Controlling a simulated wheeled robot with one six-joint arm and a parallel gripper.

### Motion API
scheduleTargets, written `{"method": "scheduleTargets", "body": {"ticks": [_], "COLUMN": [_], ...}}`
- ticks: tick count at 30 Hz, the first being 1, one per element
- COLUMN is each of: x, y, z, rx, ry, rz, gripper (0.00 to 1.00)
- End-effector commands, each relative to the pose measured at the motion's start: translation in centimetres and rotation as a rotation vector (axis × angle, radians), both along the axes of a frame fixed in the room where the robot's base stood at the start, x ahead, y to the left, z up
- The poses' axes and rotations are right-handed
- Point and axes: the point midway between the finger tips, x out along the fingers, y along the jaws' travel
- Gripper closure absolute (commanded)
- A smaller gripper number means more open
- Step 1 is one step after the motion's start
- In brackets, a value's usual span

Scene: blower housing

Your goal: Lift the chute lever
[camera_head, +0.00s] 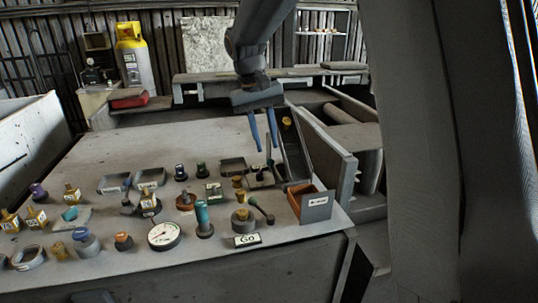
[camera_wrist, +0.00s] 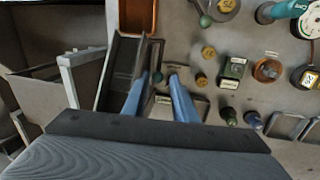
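The chute (camera_head: 292,147) is a dark sloping channel at the right of the panel, with a yellow piece (camera_head: 287,121) near its top. It also shows in the wrist view (camera_wrist: 120,68). Beside it stands a small dark lever (camera_head: 268,152); in the wrist view its dark green knob (camera_wrist: 157,77) appears between my fingers. My gripper (camera_head: 265,149) points down over this spot, its two blue fingers apart and nothing visibly clamped. In the wrist view the fingers (camera_wrist: 163,76) flank the knob; whether they touch it I cannot tell.
An orange-brown bin (camera_head: 309,203) sits at the chute's lower end. Another lever (camera_head: 262,209) with a green knob stands near the "Go" sign (camera_head: 247,240). Several knobs, buttons, trays and a gauge (camera_head: 164,236) crowd the panel's front. Its back left is clear.

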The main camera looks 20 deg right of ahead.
Motion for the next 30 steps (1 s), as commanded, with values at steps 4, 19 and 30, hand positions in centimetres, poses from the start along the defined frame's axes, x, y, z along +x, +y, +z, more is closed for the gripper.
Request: {"method": "scheduleTargets", "body": {"ticks": [4, 19, 30], "x": [-0.1, -0.2, -0.1], "y": [-0.6, -2.3, -2.2], "z": [-0.8, -7.2, -7.7], "rx": [-0.001, 0.0, 0.0], "ry": [0.004, 0.002, 0.0], "rz": [-0.007, -0.016, -0.013], "gripper": [0.75, 0.75, 0.78]}}
